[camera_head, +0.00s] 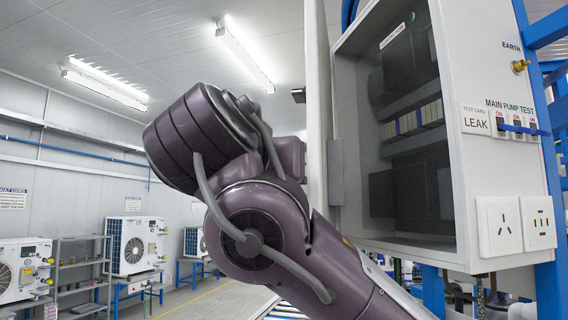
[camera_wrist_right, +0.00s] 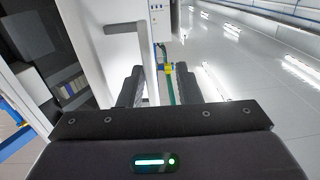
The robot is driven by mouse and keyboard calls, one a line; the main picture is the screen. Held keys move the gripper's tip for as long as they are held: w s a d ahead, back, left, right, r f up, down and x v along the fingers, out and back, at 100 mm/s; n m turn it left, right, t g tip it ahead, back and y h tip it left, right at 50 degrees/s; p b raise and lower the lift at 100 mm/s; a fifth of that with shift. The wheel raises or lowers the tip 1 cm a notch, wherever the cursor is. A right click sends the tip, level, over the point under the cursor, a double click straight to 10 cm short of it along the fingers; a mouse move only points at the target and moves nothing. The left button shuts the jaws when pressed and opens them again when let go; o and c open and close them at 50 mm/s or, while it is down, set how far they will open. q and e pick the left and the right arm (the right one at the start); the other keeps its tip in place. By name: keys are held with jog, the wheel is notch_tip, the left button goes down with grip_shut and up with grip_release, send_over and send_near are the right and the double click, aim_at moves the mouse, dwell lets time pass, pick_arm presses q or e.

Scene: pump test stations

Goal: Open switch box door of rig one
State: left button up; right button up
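The switch box (camera_head: 385,130) is on the right in the head view, its dark interior and breakers exposed. Its white door (camera_head: 317,100) stands swung out at the box's left side, seen nearly edge-on. In the right wrist view the door (camera_wrist_right: 105,65) carries a grey bar handle (camera_wrist_right: 146,60). My right gripper (camera_wrist_right: 158,88) has its dark fingers apart, with the handle's lower part between them, nearer the left finger. Contact cannot be told. In the head view my purple arm hides that gripper. My left gripper is not in view.
A blue frame (camera_head: 545,200) supports the box. Shelving (camera_head: 82,275) and pump units (camera_head: 135,246) stand far left. Open floor lies beyond the door in the wrist view.

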jog(key=p+x, duration=0.1)
jog(key=x, duration=0.3)
jog(key=shift+d+p, duration=0.1)
jog(key=shift+p, duration=0.2)
grip_shut()
